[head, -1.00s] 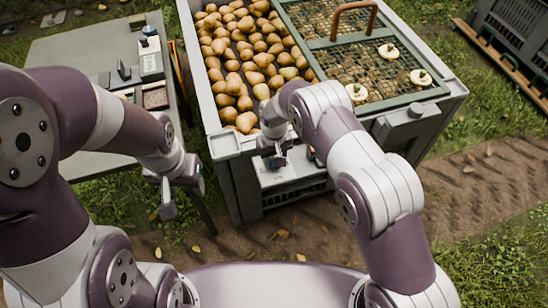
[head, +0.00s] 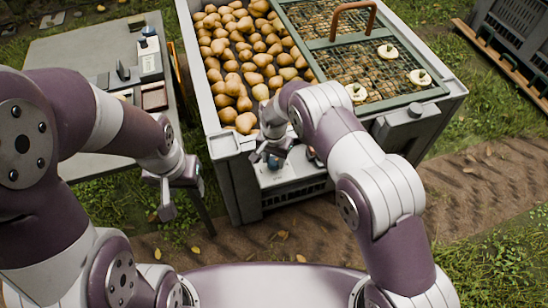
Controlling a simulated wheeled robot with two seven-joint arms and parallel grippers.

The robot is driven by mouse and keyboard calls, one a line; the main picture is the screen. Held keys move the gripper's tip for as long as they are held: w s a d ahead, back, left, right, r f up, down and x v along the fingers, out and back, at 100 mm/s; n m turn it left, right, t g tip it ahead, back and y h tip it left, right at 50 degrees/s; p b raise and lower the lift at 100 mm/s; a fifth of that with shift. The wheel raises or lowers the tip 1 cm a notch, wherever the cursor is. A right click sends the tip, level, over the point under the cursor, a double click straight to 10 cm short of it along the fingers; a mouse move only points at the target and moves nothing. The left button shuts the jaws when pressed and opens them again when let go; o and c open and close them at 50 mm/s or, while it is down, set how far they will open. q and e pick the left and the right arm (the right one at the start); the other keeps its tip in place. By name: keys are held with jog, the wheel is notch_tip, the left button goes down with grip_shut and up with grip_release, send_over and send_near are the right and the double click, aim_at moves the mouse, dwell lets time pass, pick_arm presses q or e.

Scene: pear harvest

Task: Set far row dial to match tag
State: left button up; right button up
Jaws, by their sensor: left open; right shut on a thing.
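A pale panel (head: 285,178) sits on the near face of the big grey crate. It carries small dials; one blue-grey dial (head: 273,163) is under my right gripper (head: 271,157). The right gripper is shut on this dial, and its fingers and wrist hide part of it. A second dial (head: 312,155) sits to the right, partly hidden by my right arm. Dial settings and any writing on the panel are too small to read, and I cannot make out the tag. My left gripper (head: 182,198) hangs open and empty, left of the crate.
The crate (head: 232,190) holds many pears (head: 245,60) and has a green mesh lid (head: 400,98) with a brown handle (head: 352,10). A grey table (head: 80,60) at left carries small boxes and devices. Dark crates (head: 512,40) stand at top right. Grass and soil surround these.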

aim_at(274, 160)
jog(key=shift+w+m, duration=0.1)
jog(key=shift+m, duration=0.4)
jog(key=o, duration=1.1)
jog(key=shift+c, duration=0.2)
notch_tip(274, 160, up, 13)
jog(key=p, duration=0.1)
jog(key=shift+f, duration=0.1)
